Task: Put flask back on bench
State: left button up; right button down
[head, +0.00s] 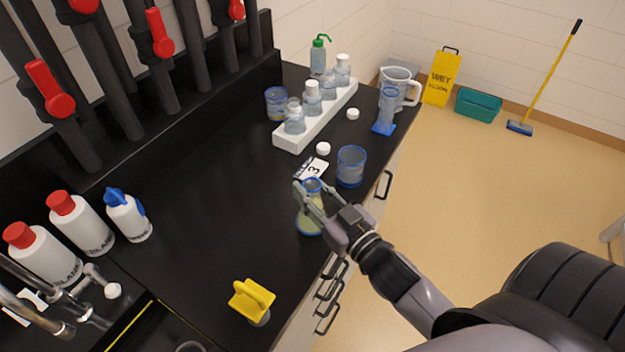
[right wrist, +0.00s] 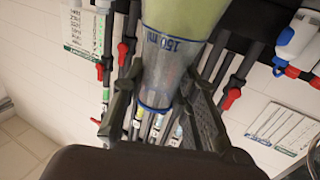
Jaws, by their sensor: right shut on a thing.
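The flask (head: 308,222) is a clear conical one with blue markings and yellow-green liquid inside. It appears over the front edge area of the black bench (head: 200,210). My right gripper (head: 312,191) is shut on its neck, coming from the right. In the right wrist view the flask (right wrist: 178,60) shows its "150 ml" mark, with the fingers on either side of its neck. The picture there is upside down. Whether the flask's base touches the bench, I cannot tell. My left gripper is not in view.
A blue-rimmed beaker (head: 351,166) and a card marked 3 (head: 311,169) are just behind the flask. A white rack (head: 318,118) holds several bottles. A yellow object (head: 251,300) lies near the front. White bottles (head: 83,225) stand at left. The middle of the bench is clear.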

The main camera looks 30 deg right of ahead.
jog(key=shift+f, duration=1.1)
jog(key=shift+f, duration=0.15)
jog(key=c, duration=1.3)
grip_release()
jog(key=shift+s+d+b, duration=0.3)
jog(key=shift+s+b, duration=0.2)
jog(key=shift+s, duration=1.5)
jog(key=shift+s+d+b, duration=0.25)
jog(key=shift+s+b, duration=0.3)
jog(key=shift+s, duration=1.45)
jog(key=shift+s+d+b, duration=0.3)
jog(key=shift+s+b, duration=0.2)
jog(key=shift+s, duration=1.5)
